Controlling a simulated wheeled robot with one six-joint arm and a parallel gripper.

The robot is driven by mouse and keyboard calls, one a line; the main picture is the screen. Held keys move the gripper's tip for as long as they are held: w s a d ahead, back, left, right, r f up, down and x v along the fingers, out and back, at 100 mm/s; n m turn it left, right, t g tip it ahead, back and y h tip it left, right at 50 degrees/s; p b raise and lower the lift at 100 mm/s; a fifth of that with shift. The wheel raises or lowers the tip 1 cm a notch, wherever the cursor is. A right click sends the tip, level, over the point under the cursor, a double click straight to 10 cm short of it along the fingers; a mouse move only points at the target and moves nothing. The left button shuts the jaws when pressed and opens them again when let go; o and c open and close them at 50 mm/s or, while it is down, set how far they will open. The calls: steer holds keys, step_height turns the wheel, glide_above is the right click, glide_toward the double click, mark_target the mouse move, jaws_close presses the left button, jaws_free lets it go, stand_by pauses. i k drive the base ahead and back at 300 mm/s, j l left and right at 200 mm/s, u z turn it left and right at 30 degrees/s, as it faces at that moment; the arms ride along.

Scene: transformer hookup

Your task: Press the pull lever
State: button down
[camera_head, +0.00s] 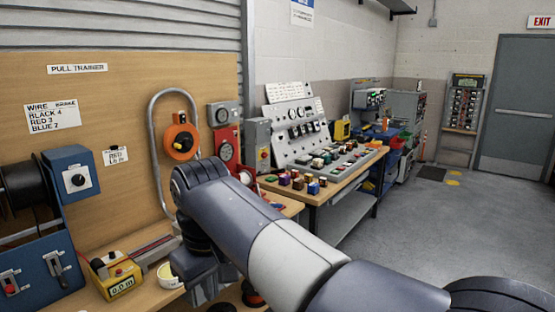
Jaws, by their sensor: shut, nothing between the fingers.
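The wooden board marked PULL TRAINER (78,69) stands at the left. No label on either is readable, so I cannot tell which is the pull lever. My gripper (208,296) points down at the bottom centre, right of the yellow box. It is shut and empty; its tips are partly hidden.
A black wire spool (22,188) and a blue box with a dial (77,177) are at the left. An orange reel (181,138) hangs on the board. A control console (322,150) stands beyond; floor at right is clear.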

mark_target(282, 171)
steer(key=i+l, duration=0.1)
steer(key=i, duration=0.45)
steer(key=i+l, duration=0.1)
steer(key=i, duration=0.5)
steer(key=i+l, duration=0.15)
steer(key=i, duration=0.4)
steer(key=i+l, duration=0.1)
steer(key=i, duration=0.45)
steer(key=i+l, duration=0.1)
steer(key=i, duration=0.45)
steer(key=i+l+u, duration=0.1)
steer(key=i, duration=0.5)
